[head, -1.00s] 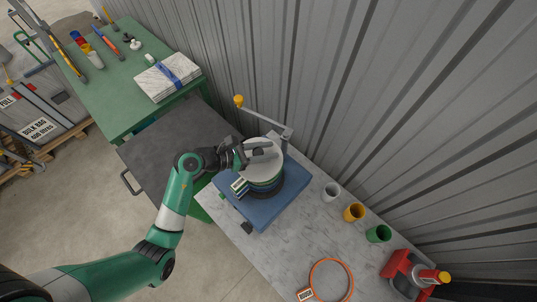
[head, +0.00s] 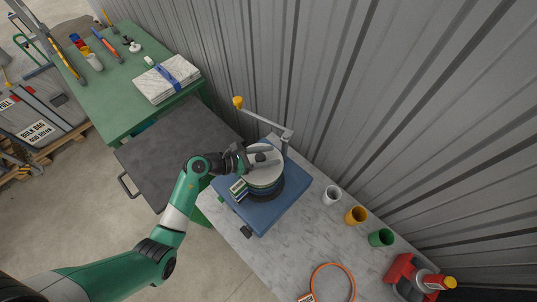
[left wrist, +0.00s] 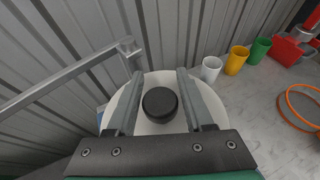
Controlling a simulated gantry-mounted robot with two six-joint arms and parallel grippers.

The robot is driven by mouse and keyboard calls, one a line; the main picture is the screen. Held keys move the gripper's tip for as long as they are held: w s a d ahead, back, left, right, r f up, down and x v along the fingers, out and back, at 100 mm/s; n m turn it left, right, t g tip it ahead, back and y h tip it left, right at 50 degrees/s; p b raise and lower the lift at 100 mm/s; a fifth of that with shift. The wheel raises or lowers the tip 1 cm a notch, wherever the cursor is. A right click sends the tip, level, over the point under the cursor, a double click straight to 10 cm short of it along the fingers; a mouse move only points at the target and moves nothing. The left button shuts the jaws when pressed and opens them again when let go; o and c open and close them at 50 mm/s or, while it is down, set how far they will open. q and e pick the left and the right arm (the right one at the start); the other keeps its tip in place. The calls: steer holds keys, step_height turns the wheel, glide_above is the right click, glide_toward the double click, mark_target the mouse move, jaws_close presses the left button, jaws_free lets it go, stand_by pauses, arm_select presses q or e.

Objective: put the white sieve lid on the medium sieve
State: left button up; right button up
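The white sieve lid (head: 266,174), a round disc with a black knob, lies on top of the sieve stack (head: 262,189) in the head view. The stack shows coloured bands and label tags on its left side, and stands on a blue shaker base (head: 266,216). I cannot tell which band is the medium sieve. My left gripper (head: 262,155) is over the lid. In the left wrist view the lid (left wrist: 158,82) fills the space below my open fingers (left wrist: 160,85). The black knob (left wrist: 160,105) sits between them, with a gap on both sides. My right gripper is not in view.
A metal arm with a yellow knob (head: 238,102) rises behind the stack. White (head: 332,195), yellow (head: 355,215) and green (head: 381,238) cups stand right along the wall. An orange ring (head: 333,266) lies in front. The grey bench between is clear.

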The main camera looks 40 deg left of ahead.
arm_select(q)
steer(key=shift+o, duration=0.8)
steer(key=shift+r, duration=0.3)
steer(key=p+v, duration=0.1)
steer(key=v, duration=1.1)
steer(key=shift+f, duration=0.15)
